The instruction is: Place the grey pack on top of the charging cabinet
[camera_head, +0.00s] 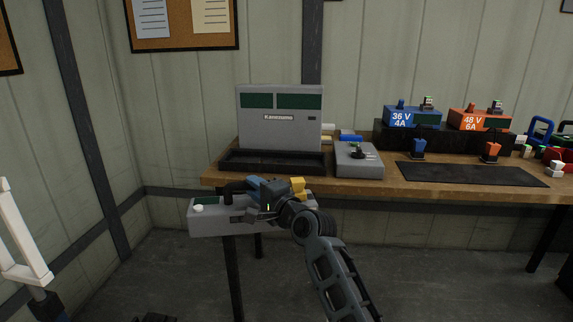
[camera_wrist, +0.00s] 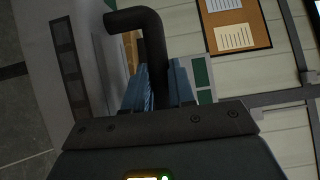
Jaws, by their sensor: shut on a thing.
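The grey pack (camera_head: 212,225) is a long light-grey box with a black handle, a green patch and a white knob. My gripper (camera_head: 246,190) is shut on its handle and holds the pack in front of the bench's left end. In the wrist view, the black handle (camera_wrist: 153,50) rises between the blue fingers (camera_wrist: 158,88), and the pack's body is partly hidden. The charging cabinet (camera_head: 279,132), grey with two green windows, stands on the bench behind and above the pack. Its top looks clear. Part of it shows in the wrist view behind the fingers.
The wooden bench (camera_head: 385,186) runs right. A black tray (camera_head: 262,161) lies before the cabinet, with a grey box with a black knob (camera_head: 358,163) at its right. Blue (camera_head: 411,120) and orange (camera_head: 480,121) chargers stand further right. A white frame (camera_head: 20,245) is at far left.

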